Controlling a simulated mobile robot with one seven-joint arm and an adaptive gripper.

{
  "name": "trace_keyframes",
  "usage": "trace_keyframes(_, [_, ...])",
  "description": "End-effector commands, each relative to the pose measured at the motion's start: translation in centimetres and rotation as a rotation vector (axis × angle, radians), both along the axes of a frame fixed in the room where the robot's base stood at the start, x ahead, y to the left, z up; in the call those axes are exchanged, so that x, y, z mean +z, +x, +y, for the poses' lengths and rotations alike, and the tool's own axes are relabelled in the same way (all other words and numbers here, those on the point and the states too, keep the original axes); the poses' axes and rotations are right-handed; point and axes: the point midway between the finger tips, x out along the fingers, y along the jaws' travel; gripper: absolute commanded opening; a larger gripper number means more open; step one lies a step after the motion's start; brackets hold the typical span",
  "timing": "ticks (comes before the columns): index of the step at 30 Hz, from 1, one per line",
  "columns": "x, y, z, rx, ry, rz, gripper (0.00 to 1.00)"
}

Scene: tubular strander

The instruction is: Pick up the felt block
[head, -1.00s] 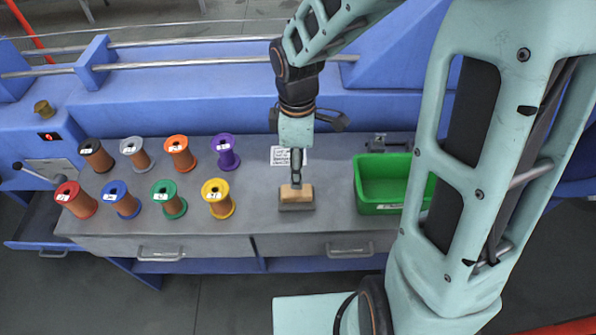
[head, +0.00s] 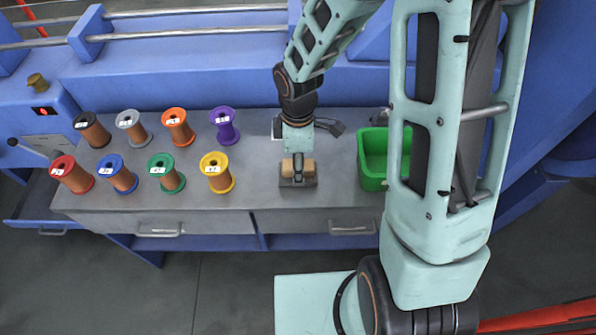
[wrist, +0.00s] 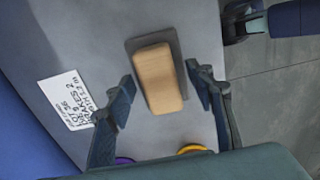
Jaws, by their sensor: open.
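The felt block (head: 309,171) is a tan wooden-looking block on a dark grey base. It sits on the grey worktop (head: 225,198) near the front edge, right of the spools. In the wrist view the block (wrist: 152,72) lies tilted, with the grey base showing along its upper edge. My gripper (head: 298,168) is over the block and hides part of it in the head view. In the wrist view my gripper (wrist: 160,80) is open, with one finger on each side of the block. Gaps show between the fingers and the block.
Several labelled spools stand in two rows at the left; the yellow spool (head: 216,172) is the nearest. A green bin (head: 372,158) stands to the right, partly behind my arm. A white written note (wrist: 72,103) lies beside the block. Drawers (head: 160,224) front the worktop.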

Motion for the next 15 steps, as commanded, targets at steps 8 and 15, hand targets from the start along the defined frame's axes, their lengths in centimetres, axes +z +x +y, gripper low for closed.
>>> trace_keyframes(8, [-0.01, 0.01, -0.01, 0.0, 0.0, 0.0, 0.42])
trace_keyframes(15, [0.01, 0.02, -0.01, 0.0, 0.0, -0.001, 0.15])
